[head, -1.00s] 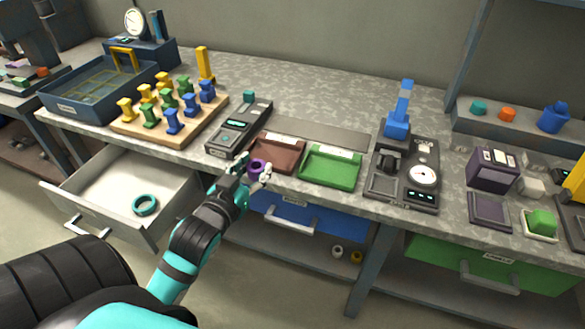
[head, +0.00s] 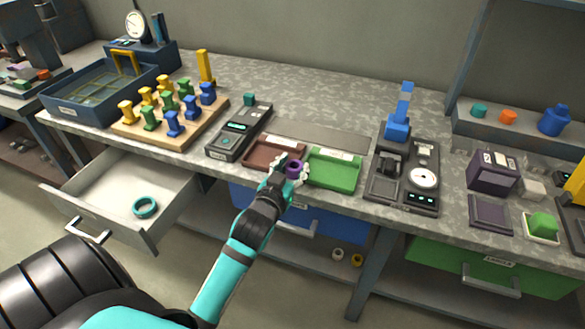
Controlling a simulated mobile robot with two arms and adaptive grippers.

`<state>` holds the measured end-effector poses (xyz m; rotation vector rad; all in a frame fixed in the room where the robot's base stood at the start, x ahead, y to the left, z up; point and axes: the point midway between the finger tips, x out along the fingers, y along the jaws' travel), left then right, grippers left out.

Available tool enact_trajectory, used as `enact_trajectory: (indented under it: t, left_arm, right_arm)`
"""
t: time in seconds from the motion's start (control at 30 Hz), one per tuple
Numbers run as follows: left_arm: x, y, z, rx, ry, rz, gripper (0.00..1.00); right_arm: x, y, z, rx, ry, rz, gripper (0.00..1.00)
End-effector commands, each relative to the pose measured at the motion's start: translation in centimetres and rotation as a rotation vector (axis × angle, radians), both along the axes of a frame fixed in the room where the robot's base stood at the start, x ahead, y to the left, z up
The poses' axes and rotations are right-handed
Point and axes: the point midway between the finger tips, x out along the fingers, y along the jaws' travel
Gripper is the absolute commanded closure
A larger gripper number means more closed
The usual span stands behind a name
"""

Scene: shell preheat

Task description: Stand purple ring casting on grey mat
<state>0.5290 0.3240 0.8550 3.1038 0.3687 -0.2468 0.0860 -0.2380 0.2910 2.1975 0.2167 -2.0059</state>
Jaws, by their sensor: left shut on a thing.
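The purple ring casting (head: 293,168) is held between the fingertips of my left gripper (head: 294,172), which is shut on it. The gripper and ring are in front of the gap between the brown tray and the green tray, near the bench's front edge. The ring appears raised, but its exact height is hard to tell. A flat grey strip (head: 330,136), which looks like the grey mat, lies behind the two trays and is bare. My right gripper is not in view.
The brown tray (head: 262,156) and green tray (head: 333,184) are empty. A dark device (head: 236,139) stands left, a gauge station (head: 405,185) with a blue tower (head: 398,125) right. An open drawer (head: 115,195) holds a teal ring (head: 145,207). Bench behind the strip is clear.

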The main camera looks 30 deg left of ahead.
Motion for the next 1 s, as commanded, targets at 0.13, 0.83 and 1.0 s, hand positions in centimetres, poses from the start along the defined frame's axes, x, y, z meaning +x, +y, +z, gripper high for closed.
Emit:
enact_trajectory:
  t: [0.13,0.83,1.0]
  left_arm:
    - [0.0,0.0,-0.1,-0.001,0.000,0.000,0.99]
    - [-1.5,-0.4,0.4,-0.003,0.002,-0.001,0.37]
    - [-5.0,-1.2,1.0,-0.005,0.005,0.001,0.37]
  right_arm:
    - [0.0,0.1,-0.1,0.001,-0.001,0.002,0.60]
    - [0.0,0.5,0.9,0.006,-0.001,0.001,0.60]
    - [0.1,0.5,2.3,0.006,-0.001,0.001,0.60]
